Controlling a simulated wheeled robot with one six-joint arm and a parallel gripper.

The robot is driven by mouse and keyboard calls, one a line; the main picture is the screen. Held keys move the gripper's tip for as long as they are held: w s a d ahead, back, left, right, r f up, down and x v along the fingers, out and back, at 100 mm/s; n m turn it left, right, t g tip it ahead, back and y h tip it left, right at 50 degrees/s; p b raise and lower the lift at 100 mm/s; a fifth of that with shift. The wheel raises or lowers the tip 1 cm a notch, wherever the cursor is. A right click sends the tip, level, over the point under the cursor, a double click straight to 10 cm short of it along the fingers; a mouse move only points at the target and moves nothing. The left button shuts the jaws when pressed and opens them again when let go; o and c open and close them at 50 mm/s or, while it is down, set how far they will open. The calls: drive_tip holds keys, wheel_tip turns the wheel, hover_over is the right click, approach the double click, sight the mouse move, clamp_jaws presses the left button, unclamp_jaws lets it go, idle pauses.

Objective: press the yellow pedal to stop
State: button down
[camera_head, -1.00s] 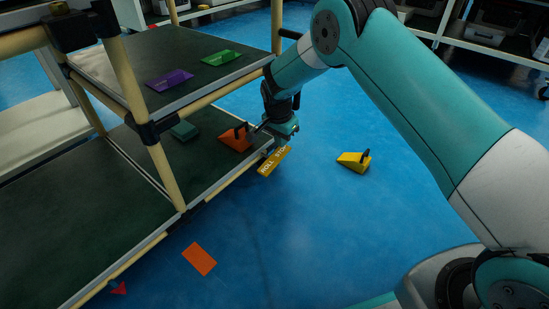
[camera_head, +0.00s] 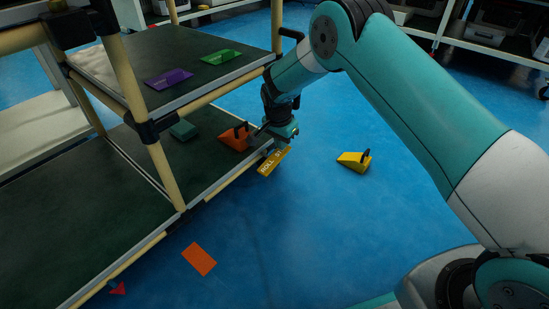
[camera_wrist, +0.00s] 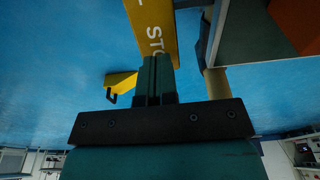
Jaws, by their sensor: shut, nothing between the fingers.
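In the wrist view the pedal (camera_wrist: 152,25) shows white letters, partly reading "STO". My gripper (camera_head: 283,143) is at the pedal's upper end in the head view. In the wrist view my gripper (camera_wrist: 155,60) is shut and empty, its fingertips over the pedal's lettered face. They look in contact or very close; the exact contact is hidden.
A yellow wedge (camera_head: 352,161) with a black handle lies on the blue floor right of the pedal. An orange wedge (camera_head: 234,139) sits on the rack's lower shelf (camera_head: 80,215). An orange marker (camera_head: 199,259) lies on the floor. Open floor is in front.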

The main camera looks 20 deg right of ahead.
drive_tip(key=shift+f+b, duration=0.3)
drive_tip(key=shift+f, duration=0.7)
drive_tip(key=shift+a+r, duration=0.1)
wheel_tip(320, 180, up, 7)
drive_tip(key=p, duration=0.6)
idle(0.4)
